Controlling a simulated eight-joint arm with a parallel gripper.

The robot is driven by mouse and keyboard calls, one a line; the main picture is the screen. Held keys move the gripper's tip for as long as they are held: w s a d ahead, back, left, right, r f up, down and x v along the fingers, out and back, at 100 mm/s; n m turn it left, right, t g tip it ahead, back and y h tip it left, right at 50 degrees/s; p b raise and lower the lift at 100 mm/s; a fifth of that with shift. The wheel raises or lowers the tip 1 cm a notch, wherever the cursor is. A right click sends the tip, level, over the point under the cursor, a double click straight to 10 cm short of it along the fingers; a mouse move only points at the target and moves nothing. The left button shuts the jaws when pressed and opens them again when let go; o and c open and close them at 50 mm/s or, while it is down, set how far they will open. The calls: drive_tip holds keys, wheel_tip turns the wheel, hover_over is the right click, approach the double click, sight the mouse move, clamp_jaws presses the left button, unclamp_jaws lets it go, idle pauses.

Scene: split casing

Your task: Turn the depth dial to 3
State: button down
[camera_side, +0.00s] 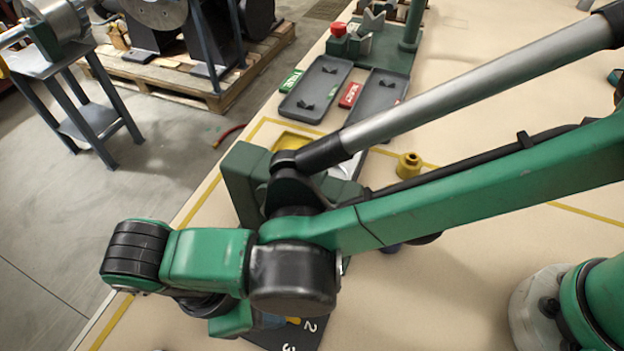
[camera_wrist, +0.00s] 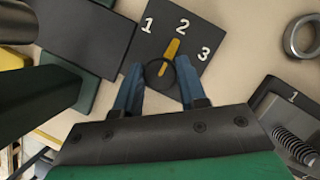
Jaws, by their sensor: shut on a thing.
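The depth dial is a round black knob (camera_wrist: 159,73) with a yellow pointer (camera_wrist: 171,49) on a dark plate (camera_wrist: 208,38) marked 1, 2 and 3. In the wrist view the pointer aims at about the 2. My gripper (camera_wrist: 158,84) is shut on the knob, with one blue finger on each side of it. In the side view my arm covers most of the dial. Only part of the plate (camera_side: 305,343) with the 2 and 3 shows below my wrist.
A metal ring (camera_wrist: 303,36) and a dark block marked 1 with a spring (camera_wrist: 293,143) lie right of the plate. A dark green fixture (camera_wrist: 52,105) stands close on the left. In the side view, grey trays (camera_side: 316,88), a red button (camera_side: 338,29) and a yellow part (camera_side: 408,165) lie farther back.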

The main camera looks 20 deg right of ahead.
drive_tip(key=shift+m, duration=0.3)
drive_tip(key=m+g, duration=0.1)
drive_tip(key=m, duration=0.2)
drive_tip(key=shift+w+g, duration=0.1)
drive_tip(key=shift+g, duration=0.2)
drive_tip(key=shift+m+g+y, duration=0.5)
drive_tip(key=shift+m+y, duration=0.1)
drive_tip(key=shift+m, duration=1.2)
drive_tip(key=shift+c, duration=2.4)
unclamp_jaws()
drive_tip(key=shift+v, duration=2.85)
drive_tip(key=shift+d, duration=0.15)
